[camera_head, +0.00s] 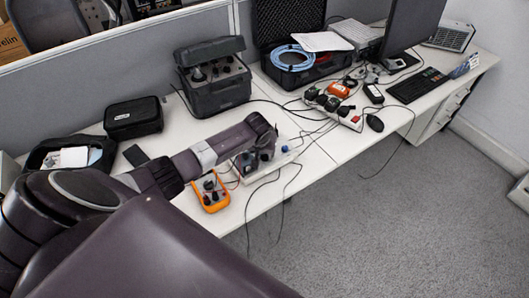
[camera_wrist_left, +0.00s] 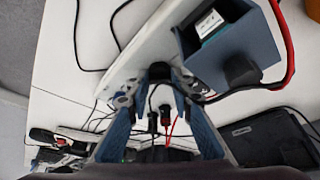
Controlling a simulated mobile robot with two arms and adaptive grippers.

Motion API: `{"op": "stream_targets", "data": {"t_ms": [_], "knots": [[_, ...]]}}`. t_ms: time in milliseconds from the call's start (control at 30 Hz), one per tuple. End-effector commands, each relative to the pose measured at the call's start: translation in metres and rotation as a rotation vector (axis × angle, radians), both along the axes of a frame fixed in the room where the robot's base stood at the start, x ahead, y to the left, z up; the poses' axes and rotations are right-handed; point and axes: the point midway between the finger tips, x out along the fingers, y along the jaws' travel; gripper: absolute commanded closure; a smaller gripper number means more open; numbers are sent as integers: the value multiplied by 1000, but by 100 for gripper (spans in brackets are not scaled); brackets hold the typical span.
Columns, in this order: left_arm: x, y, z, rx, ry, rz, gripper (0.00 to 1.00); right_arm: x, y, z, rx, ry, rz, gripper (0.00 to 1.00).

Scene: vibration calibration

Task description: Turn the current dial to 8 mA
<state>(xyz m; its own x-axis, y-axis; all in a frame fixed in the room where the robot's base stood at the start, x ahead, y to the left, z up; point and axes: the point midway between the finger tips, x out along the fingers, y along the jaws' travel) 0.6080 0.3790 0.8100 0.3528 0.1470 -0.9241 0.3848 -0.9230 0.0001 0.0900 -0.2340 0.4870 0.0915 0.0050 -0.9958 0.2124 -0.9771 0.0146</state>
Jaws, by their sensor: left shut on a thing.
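My left gripper (camera_head: 262,160) reaches over the front desk from the left. In the left wrist view its blue fingers (camera_wrist_left: 160,78) are shut on a small dark part at the lower left of a blue-grey instrument box (camera_wrist_left: 262,45). The fingertips mostly hide that part, and I cannot tell whether it is the current dial. The box has a small display (camera_wrist_left: 210,24) and a black knob (camera_wrist_left: 240,70) apart from the fingers. No scale or mA reading is legible. My right gripper is not in view.
An orange meter (camera_head: 211,193) lies close beside the gripper near the desk's front edge. Black and red cables run around the box.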

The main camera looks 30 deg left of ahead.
Motion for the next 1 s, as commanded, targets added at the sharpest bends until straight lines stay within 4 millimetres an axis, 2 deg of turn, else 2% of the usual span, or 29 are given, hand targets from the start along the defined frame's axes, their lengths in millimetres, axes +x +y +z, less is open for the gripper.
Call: {"op": "stream_targets", "data": {"t_ms": [167, 200, 333, 733, 1000], "knots": [[0, 0, 0, 1, -1, -1, 100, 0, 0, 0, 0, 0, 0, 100], [0, 0, 0, 1, -1, -1, 75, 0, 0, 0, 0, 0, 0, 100], [0, 0, 0, 1, 0, -2, 62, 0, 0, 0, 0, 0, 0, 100], [-1, -1, 5, -1, -1, -3, 62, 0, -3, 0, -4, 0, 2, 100], [-13, -6, 36, 1, -3, -4, 62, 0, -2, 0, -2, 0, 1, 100]]}}
